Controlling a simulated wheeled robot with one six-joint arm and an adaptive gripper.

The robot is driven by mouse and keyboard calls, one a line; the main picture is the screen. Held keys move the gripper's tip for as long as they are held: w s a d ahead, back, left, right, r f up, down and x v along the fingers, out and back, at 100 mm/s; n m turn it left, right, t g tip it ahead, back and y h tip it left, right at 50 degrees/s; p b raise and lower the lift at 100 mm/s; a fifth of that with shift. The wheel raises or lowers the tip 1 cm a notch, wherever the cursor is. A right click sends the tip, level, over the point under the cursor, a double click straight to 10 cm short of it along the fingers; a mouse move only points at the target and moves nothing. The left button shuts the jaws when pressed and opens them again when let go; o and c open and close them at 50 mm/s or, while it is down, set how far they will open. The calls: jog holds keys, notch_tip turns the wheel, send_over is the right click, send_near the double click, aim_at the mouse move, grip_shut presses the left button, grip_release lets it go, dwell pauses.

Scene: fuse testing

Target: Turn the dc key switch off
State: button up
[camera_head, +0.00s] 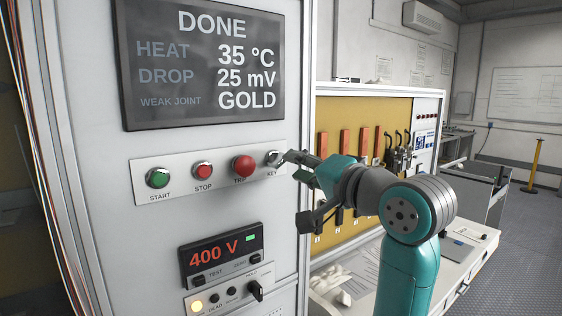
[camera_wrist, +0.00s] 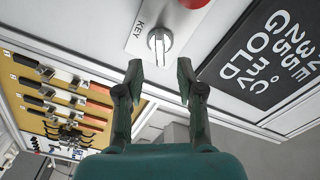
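The key switch (camera_head: 274,158), with KEY lettered by it, is at the right end of the button plate. In the wrist view it is a silver round switch (camera_wrist: 160,42) with a raised grip that looks roughly in line with the view's vertical. My gripper (camera_head: 292,166) is close to the switch, at its right in the head view. In the wrist view my gripper (camera_wrist: 160,78) is open, its two fingers apart either side of the switch's line, with nothing between them. The fingertips appear short of the switch; I cannot tell the exact gap or any contact.
Left of the key are the red TRIP button (camera_head: 243,167), the red STOP button (camera_head: 203,171) and the green START button (camera_head: 158,178). A screen (camera_head: 205,62) above reads DONE. Below are a 400 V meter (camera_head: 222,253) and a black knob (camera_head: 256,290).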

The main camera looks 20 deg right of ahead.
aim_at(284, 162)
jog(key=shift+x, duration=3.1)
grip_shut()
